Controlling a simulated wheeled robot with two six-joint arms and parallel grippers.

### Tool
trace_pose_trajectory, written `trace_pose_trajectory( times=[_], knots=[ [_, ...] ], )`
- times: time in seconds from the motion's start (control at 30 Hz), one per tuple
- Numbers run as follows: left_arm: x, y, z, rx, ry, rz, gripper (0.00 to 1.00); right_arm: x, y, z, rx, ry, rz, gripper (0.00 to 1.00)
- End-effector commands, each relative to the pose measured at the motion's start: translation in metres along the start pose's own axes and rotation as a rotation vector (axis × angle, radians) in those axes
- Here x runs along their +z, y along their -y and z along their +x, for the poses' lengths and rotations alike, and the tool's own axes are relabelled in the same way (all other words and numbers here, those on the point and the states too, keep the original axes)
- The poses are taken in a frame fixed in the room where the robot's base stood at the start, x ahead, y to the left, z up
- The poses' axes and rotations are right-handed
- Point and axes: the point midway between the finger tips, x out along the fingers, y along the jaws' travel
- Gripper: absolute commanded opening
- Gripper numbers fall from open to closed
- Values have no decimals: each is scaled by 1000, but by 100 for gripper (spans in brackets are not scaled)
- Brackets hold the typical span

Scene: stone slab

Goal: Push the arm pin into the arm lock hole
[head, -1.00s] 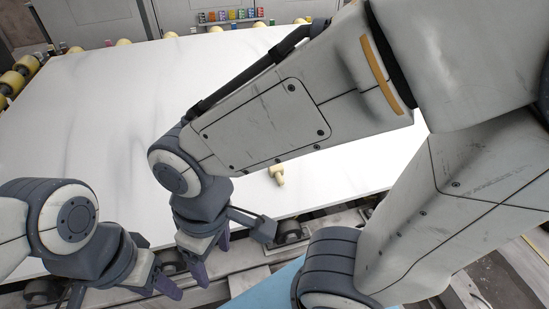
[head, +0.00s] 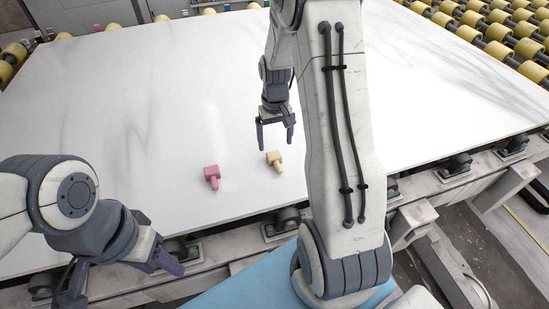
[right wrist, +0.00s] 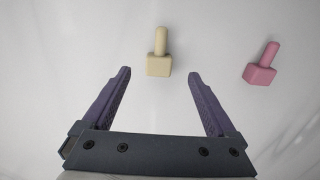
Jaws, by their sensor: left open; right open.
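A cream pin (head: 275,160) with a block head and a thin shank lies on the white slab. It also shows in the right wrist view (right wrist: 159,62), ahead of the fingers and between their lines. A pink pin (head: 211,177) of the same shape lies to its left, and to its right in the right wrist view (right wrist: 262,66). My right gripper (head: 276,138) is open and empty above the slab, just beyond the cream pin, fingers pointing down. My left gripper (head: 170,260) is open at the slab's near left edge. I see no arm lock hole that I can make out.
The white slab (head: 130,110) is mostly bare, with wide free room around the pins. Yellow rollers (head: 500,40) line the far right. A metal roller frame (head: 430,190) runs along the near edge.

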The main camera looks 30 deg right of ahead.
Motion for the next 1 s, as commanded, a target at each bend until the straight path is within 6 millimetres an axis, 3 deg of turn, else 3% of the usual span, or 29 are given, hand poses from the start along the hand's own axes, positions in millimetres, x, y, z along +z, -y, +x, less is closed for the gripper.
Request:
trace_pose_trajectory(
  times=[0.1, 0.37, 0.6, 0.93, 0.97, 1.0],
  knots=[
    [0, 0, -1, 0, 0, 0, 50, 1, -1, 18, 0, 4, 0, 92],
    [0, 0, -5, 0, 0, 0, 50, -1, -1, 39, -1, 3, 0, 92],
    [-1, -1, -11, 0, 0, 0, 50, -6, -2, 73, -1, 4, -1, 92],
    [-1, -1, -11, 0, 0, 0, 50, -7, -2, 82, 0, -1, -1, 92],
    [-1, -1, -11, 0, 0, 0, 50, -7, -2, 82, 0, 0, -1, 85],
    [-1, -1, -11, 0, 0, 0, 50, -7, -2, 82, 0, 0, -1, 70]
  ],
)
